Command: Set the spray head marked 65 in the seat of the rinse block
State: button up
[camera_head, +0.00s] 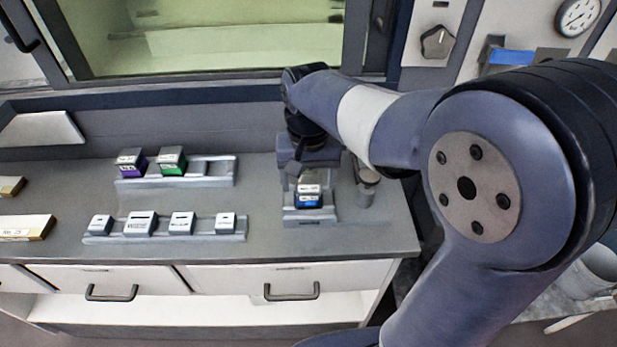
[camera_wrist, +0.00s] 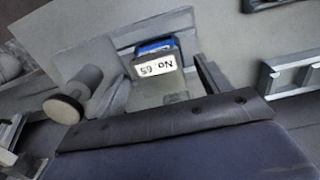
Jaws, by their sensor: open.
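The spray head marked 65 (camera_wrist: 157,64) is a small block with a white "No 65" label, upside down in the wrist view, and a blue part. In the head view the blue-marked spray head (camera_head: 309,200) is at a grey block (camera_head: 311,217), apparently the rinse block, near the counter's right end. My gripper (camera_head: 308,172) is open, just behind and above the head; its fingers show on either side of it in the wrist view (camera_wrist: 163,92). Whether the head is fully down in the seat is hidden.
A short cylinder post (camera_head: 367,183) stands right beside the block. To the left, a rear rack (camera_head: 219,172) holds purple and green heads with an empty place at right. A front rack (camera_head: 160,237) holds several grey pieces. The counter between is clear.

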notch_tip(320, 180, up, 11)
jog(key=shift+p, duration=0.35)
jog(key=shift+f, duration=0.2)
notch_tip(320, 180, down, 11)
jog(key=shift+r+b, duration=0.1)
jog(key=shift+b, duration=0.25)
jog(key=shift+r, duration=0.45)
jog(key=shift+f, duration=0.15)
notch_tip(320, 180, up, 10)
notch_tip(320, 180, down, 10)
jog(key=shift+f, duration=0.25)
notch_tip(320, 180, up, 9)
jog(key=p, duration=0.6)
jog(key=shift+r, duration=0.2)
